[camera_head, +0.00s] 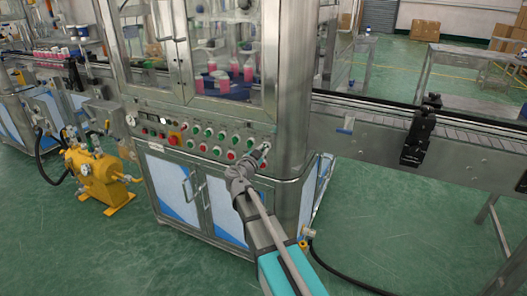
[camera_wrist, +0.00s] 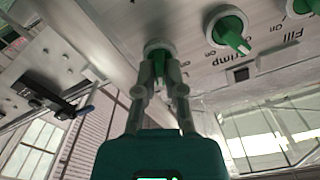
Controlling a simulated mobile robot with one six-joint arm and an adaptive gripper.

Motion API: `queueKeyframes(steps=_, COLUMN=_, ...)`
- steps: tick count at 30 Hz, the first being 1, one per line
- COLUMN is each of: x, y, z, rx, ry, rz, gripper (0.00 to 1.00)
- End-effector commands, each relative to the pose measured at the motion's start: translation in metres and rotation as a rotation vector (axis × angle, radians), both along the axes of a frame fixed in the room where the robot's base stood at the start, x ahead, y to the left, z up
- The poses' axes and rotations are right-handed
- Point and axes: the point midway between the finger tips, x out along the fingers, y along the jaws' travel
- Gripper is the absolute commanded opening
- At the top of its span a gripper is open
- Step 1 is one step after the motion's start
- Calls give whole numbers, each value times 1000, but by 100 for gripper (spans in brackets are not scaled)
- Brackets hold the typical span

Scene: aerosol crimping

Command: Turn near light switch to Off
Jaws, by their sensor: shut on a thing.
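My gripper (camera_head: 264,152) reaches the right end of the control panel (camera_head: 176,122) on the crimping machine. In the wrist view my gripper (camera_wrist: 159,72) is shut on a green rotary switch (camera_wrist: 157,54), one fingertip on each side of its handle. This switch is the last one at the panel's edge. Its label is hidden, so I cannot read which switch it is or its position. A second green switch (camera_wrist: 229,30) is beside it, with the words "Crimp" and "Fill" printed close by.
Rows of green and red controls fill the panel to the left of my gripper. A conveyor (camera_head: 375,125) with a black bracket (camera_head: 418,138) runs off to the right. A yellow pump (camera_head: 97,176) stands at the left. Green floor is open in front of the conveyor.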

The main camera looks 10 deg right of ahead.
Motion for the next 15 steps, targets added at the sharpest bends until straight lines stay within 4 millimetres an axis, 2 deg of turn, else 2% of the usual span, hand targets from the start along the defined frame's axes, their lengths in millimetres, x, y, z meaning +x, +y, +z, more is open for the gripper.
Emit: queueKeyframes(steps=15, x=-3, y=-1, z=-1, rx=-319, ry=237, rz=-5, gripper=0)
